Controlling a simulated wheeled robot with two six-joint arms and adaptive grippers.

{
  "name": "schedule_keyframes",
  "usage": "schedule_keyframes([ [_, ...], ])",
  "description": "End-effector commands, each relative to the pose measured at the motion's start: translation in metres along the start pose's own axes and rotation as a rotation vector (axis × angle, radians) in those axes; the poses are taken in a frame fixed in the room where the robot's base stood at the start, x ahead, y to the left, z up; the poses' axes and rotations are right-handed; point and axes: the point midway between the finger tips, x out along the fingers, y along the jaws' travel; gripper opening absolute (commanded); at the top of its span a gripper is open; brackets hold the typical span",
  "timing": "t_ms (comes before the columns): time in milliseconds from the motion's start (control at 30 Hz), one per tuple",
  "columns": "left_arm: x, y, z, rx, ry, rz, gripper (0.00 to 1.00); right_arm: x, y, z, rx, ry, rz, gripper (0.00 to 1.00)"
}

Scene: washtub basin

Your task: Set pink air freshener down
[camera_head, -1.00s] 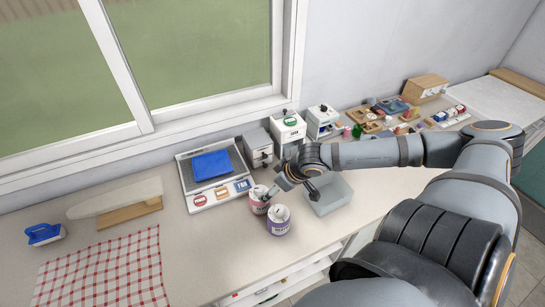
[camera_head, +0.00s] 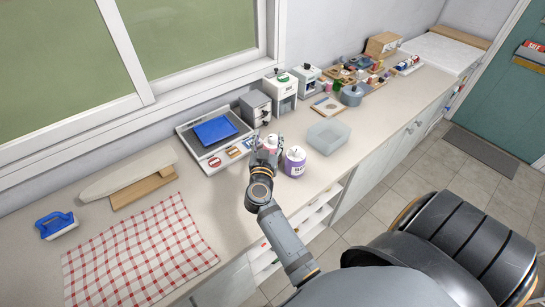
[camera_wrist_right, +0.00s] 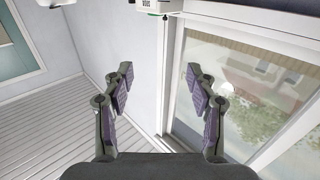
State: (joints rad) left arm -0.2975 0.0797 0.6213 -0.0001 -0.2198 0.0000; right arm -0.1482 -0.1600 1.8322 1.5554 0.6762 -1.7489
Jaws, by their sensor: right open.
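The pink air freshener (camera_head: 270,141) is a small pink can on the counter, just right of the scale and partly hidden behind my right gripper. My right gripper (camera_head: 263,149) overlaps it in the head view. In the right wrist view its two fingers (camera_wrist_right: 160,105) are spread wide with nothing between them, so it is open and not holding the can. My left gripper is not in view.
A clear bin (camera_head: 328,136) is to the right. White dispensers (camera_head: 283,92) stand behind. A checked cloth (camera_head: 140,250) lies front left.

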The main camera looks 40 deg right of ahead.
Motion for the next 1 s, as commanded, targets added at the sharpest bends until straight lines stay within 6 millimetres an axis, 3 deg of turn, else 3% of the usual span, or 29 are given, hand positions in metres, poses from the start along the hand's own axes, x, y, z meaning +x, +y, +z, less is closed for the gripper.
schedule_keyframes([
  [133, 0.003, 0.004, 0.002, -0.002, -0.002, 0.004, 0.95, 0.0, 0.0, 0.009, -0.006, 0.0, 0.0, 0.57],
  [400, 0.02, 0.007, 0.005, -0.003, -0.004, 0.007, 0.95, 0.0, 0.0, 0.071, -0.007, 0.001, -0.001, 0.57],
  [500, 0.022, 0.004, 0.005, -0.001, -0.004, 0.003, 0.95, 0.002, 0.001, 0.083, -0.005, 0.003, -0.002, 0.57],
  [767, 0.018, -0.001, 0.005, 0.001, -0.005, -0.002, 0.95, 0.016, 0.0, 0.079, -0.003, 0.005, -0.003, 0.57],
  [1000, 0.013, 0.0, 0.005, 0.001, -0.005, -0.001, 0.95, 0.059, 0.0, 0.077, -0.004, 0.006, -0.003, 0.57],
])
